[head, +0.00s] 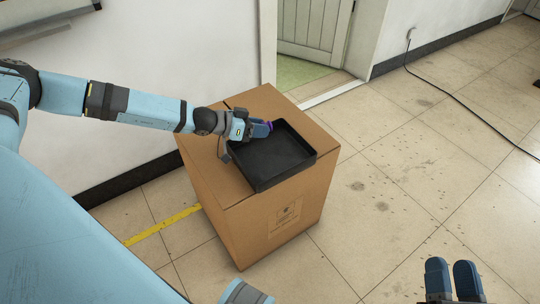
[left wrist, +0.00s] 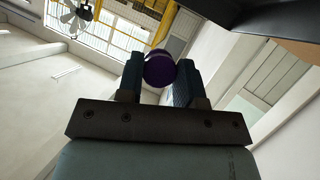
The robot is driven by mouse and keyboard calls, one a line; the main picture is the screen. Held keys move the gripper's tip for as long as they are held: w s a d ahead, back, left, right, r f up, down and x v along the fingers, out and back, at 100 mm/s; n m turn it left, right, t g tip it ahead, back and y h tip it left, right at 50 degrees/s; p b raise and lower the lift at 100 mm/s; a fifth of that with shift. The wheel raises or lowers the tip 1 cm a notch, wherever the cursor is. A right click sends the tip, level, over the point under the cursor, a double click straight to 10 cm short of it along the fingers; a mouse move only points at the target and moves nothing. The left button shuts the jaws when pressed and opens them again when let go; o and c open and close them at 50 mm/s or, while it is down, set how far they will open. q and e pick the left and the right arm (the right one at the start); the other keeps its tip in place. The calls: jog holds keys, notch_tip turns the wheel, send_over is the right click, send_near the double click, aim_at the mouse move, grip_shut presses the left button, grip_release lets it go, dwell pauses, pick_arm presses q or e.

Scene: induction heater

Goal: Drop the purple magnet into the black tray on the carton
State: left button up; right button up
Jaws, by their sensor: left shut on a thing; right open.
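The black tray (head: 272,162) sits on top of the brown carton (head: 262,222) and looks empty in the part that shows. My left gripper (head: 268,127) reaches in from the left over the tray's far left edge. It is shut on the purple magnet (head: 270,125), of which only a sliver shows in the head view. In the left wrist view the round purple magnet (left wrist: 159,69) is between the two fingers of the left gripper (left wrist: 160,75). My right gripper (head: 454,280) is open and empty at the bottom right, over the floor.
The carton stands on a tiled floor (head: 420,190) near a white wall (head: 170,60). A doorway (head: 315,30) is behind it. A black cable (head: 455,97) runs over the floor at the right.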

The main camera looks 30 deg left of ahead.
pick_arm(q)
jog(key=shift+f+b, duration=0.3)
jog(key=shift+f, duration=0.45)
pick_arm(e)
jog(key=shift+a+f, duration=0.15)
jog(key=shift+f, duration=0.15)
pick_arm(q)
jog(key=o, duration=1)
jog(key=shift+c, duration=0.2)
jog(key=p+v, duration=0.4)
jog(key=v, duration=1)
pick_arm(e)
jog(key=f, duration=0.1)
jog(key=d+f+g+h, duration=0.1)
jog(key=f+h, duration=0.1)
jog(key=shift+w+d+f+g, duration=0.1)
jog(key=shift+w+d+g, duration=0.05)
jog(key=shift+d+g, duration=0.25)
